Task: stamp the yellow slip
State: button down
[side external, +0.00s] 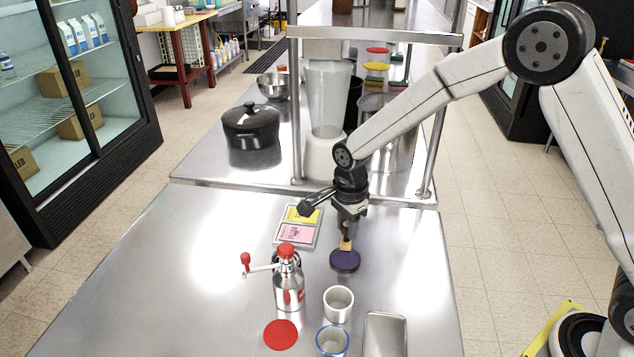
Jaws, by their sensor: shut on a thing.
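The yellow slip (301,214) lies at the far end of a grey tray (317,238), left of my gripper. A pink slip (297,234) with dark marks lies in front of it on the same tray. My gripper (347,234) points down and is shut on the small wooden handle of a stamp (346,243). Directly below the handle is a dark purple round pad (345,261) on the steel table. The stamp's lower face is hidden, and I cannot tell whether it touches the pad.
A steel flask with a red-knobbed crank (289,285) stands left of the pad. A red disc (281,334), a white cup (338,302), a blue-rimmed cup (332,342) and a metal pan (385,335) are nearer the front. A shelf with a blender (327,100) and black pot (251,127) stands behind.

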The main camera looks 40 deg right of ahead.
jog(key=shift+r, duration=1.4)
jog(key=shift+w, duration=0.15)
jog(key=w, duration=1.8)
jog(key=shift+d+f, duration=0.2)
jog(key=shift+d, duration=0.15)
jog(key=shift+f, duration=0.1)
jog(key=shift+f, duration=2.9)
jog(key=shift+f, duration=0.65)
